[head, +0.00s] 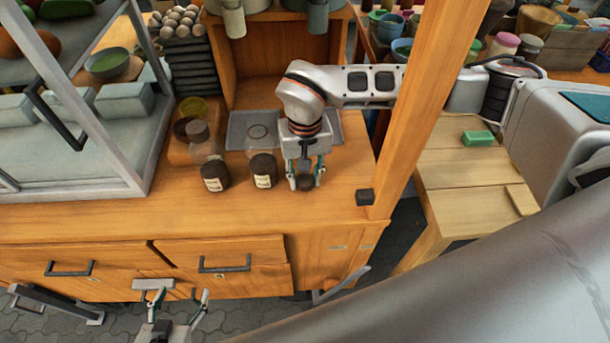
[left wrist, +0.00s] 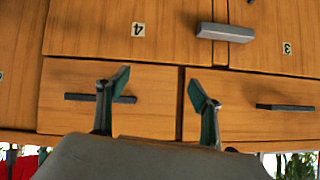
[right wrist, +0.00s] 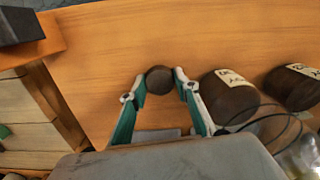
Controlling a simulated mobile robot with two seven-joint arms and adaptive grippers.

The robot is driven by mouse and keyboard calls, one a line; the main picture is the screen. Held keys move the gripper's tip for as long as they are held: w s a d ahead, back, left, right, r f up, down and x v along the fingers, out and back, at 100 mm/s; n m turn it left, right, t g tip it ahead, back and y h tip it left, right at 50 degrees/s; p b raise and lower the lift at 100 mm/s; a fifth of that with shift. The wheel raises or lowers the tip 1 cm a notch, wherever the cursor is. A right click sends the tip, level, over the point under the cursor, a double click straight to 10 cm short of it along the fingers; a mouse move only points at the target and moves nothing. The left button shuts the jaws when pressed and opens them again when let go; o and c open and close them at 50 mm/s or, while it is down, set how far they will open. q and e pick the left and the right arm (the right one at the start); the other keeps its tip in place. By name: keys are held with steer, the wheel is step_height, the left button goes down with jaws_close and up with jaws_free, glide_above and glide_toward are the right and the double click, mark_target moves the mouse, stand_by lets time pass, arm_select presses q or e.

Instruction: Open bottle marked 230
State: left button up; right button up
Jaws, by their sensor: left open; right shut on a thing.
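Two dark bottles with pale labels stand side by side on the wooden counter, the left one (head: 215,177) and the middle one (head: 263,170). In the right wrist view they appear as the nearer bottle (right wrist: 228,97) and the farther bottle (right wrist: 295,87); I cannot read their labels surely. My right gripper (head: 305,177) is shut on a dark round piece (right wrist: 160,79) at counter height, right of the bottles. Whether it is a loose lid or the top of another bottle, I cannot tell. My left gripper (left wrist: 158,84) is open and empty, before the drawers.
A grey tray (head: 240,131) and a clear glass vessel (head: 200,141) stand behind the bottles. A wooden post (head: 415,105) rises right of my right arm. A metal-framed case (head: 75,160) stands left. The counter's front strip is clear.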

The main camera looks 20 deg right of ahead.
mark_target(305, 179)
steer(key=o, duration=1.2)
steer(key=shift+o, duration=0.2)
step_height(305, 179, up, 12)
steer(key=shift+r+b, duration=0.15)
steer(key=shift+b, duration=0.15)
